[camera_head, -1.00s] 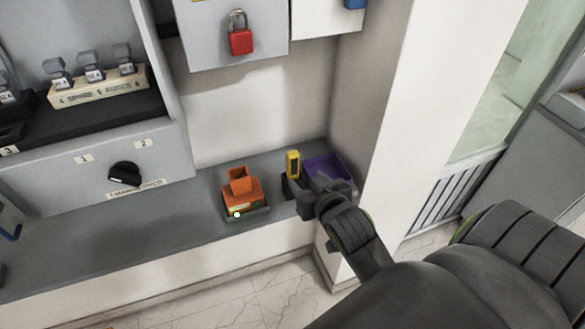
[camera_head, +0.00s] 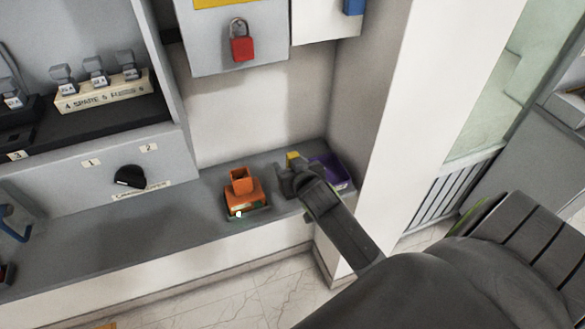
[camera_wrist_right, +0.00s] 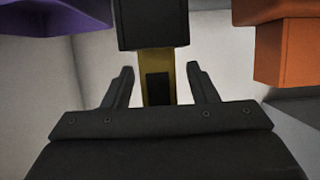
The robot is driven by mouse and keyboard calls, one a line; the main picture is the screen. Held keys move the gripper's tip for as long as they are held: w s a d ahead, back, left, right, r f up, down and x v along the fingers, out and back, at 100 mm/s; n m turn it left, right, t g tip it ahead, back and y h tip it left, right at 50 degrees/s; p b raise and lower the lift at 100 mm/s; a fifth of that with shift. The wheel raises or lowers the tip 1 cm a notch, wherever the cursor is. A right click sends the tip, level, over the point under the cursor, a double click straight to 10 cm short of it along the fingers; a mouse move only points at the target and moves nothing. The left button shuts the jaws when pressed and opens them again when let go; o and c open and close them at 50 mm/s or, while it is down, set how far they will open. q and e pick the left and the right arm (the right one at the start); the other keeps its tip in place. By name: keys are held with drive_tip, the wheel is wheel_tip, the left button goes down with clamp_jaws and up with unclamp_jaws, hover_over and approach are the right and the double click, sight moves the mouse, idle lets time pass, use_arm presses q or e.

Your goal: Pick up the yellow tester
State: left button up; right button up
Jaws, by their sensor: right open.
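The yellow tester (camera_head: 292,157) stands on the grey ledge, mostly hidden behind my right gripper (camera_head: 284,181) in the head view. In the right wrist view the tester (camera_wrist_right: 157,88) shows as a yellow upright body with a dark panel, and a black block covers its upper part in the picture. The fingers of my right gripper (camera_wrist_right: 158,85) are open, one on each side of the tester, with gaps visible on both sides. My left gripper is not in view.
An orange device (camera_head: 240,196) stands on the ledge (camera_head: 120,228) left of the tester. A red padlock (camera_head: 242,46) hangs on the cabinet above.

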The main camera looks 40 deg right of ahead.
drive_tip(key=shift+w+d+f, duration=0.1)
drive_tip(key=shift+w, duration=0.15)
drive_tip(key=c, duration=1.1)
wheel_tip(320, 180, up, 18)
drive_tip(key=p, duration=0.9)
drive_tip(key=shift+r, duration=0.25)
